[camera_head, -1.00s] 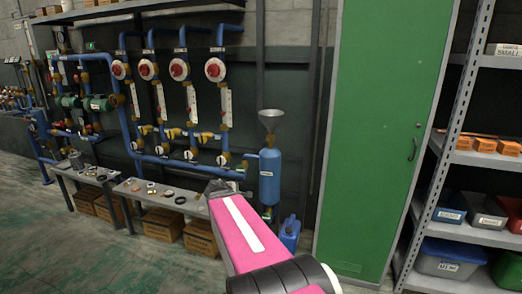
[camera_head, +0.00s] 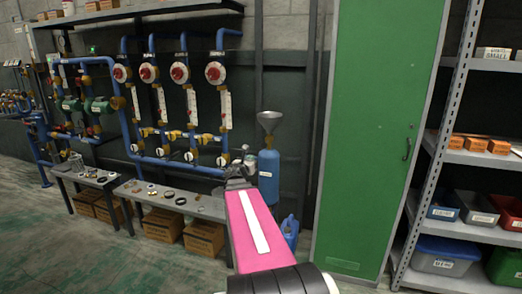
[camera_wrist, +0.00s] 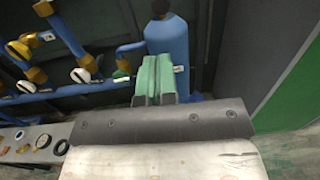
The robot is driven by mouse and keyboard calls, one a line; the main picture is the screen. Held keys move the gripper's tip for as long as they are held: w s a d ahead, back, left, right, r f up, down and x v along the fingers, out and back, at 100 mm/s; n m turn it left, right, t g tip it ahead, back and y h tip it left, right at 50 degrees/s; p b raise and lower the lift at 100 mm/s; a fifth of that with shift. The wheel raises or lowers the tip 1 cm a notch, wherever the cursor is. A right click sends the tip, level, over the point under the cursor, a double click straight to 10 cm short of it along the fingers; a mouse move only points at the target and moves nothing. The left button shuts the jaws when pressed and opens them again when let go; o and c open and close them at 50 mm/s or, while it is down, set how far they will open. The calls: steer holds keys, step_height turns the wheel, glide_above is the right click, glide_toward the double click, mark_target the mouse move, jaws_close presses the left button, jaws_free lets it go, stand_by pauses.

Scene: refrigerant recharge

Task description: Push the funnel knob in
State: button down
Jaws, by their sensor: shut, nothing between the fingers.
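The metal funnel (camera_head: 270,122) stands on top of the blue cylinder (camera_head: 269,178), which also shows in the wrist view (camera_wrist: 167,42). A small pale knob-like part (camera_head: 250,160) sits at the cylinder's upper left; I cannot tell for sure whether it is the funnel knob. My gripper (camera_head: 236,171) is shut and empty, just left of the cylinder in the head view. In the wrist view its green fingers (camera_wrist: 154,78) are together, overlapping the cylinder's lower part. I cannot tell whether they touch it. The funnel is not visible in the wrist view.
Blue pipes with red-centred round gauges (camera_head: 180,73) and yellow valves run along the wall at left. A low grey bench (camera_head: 210,210) with rings stands below. A blue jug (camera_head: 290,230) is on the floor. A green cabinet (camera_head: 380,130) and shelves (camera_head: 470,155) are at right.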

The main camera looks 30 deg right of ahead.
mark_target(263, 146)
steer(key=x, duration=1.4)
steer(key=x, duration=0.3)
steer(key=shift+w+f, duration=0.1)
steer(key=shift+w, duration=0.05)
stand_by(0.4)
steer(key=v, duration=1.4)
steer(key=shift+a, duration=0.15)
